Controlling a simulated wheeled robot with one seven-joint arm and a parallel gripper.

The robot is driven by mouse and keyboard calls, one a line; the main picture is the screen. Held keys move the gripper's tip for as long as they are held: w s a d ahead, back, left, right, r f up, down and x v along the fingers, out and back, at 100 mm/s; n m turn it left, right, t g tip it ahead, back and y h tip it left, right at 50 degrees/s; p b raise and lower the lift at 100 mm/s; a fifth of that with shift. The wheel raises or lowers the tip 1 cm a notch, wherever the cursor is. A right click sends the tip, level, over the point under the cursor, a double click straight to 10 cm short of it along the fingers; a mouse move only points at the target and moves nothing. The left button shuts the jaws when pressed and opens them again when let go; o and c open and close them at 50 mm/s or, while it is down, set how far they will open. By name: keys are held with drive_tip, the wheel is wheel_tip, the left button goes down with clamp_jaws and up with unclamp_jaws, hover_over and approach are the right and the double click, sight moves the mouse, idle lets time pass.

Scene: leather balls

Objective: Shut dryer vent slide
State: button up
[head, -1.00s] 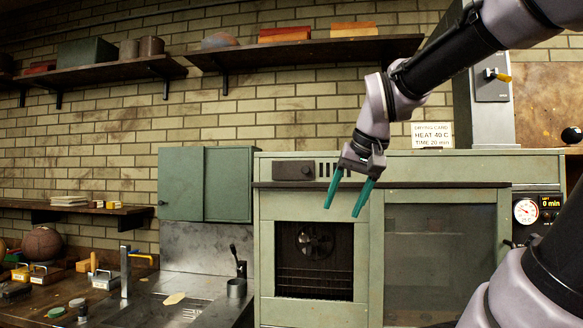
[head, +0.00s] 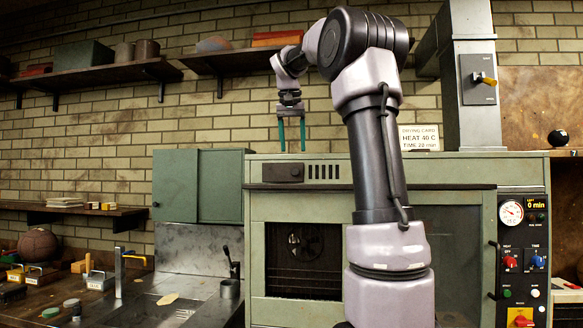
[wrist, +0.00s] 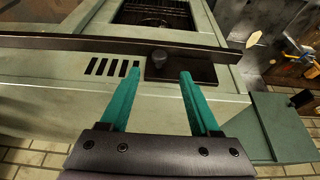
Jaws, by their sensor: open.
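The dryer's vent slide is a dark plate (head: 270,173) with a round knob (head: 296,171) on the upper front panel. Several dark vent slots (head: 324,172) show uncovered just right of it. In the wrist view the plate (wrist: 204,73) and knob (wrist: 159,59) lie just beyond my fingertips, with the slots (wrist: 112,68) to the left. My gripper (head: 291,150) points down, open and empty, with its teal fingertips above the plate. In the wrist view my gripper (wrist: 160,72) has one finger either side of the knob's line; the knob appears untouched.
The green dryer cabinet (head: 258,222) has a dark opening (head: 303,246) below the slide and a ledge (wrist: 60,43) along its front. A control panel (head: 523,250) stands at the right. A green wall cupboard (head: 222,185) is close left.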

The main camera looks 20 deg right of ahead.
sight(295, 168)
drive_tip(key=x, duration=0.7)
drive_tip(key=shift+d+f, duration=0.1)
drive_tip(key=shift+f, duration=0.3)
clamp_jaws()
drive_tip(key=shift+d, duration=0.1)
idle(0.9)
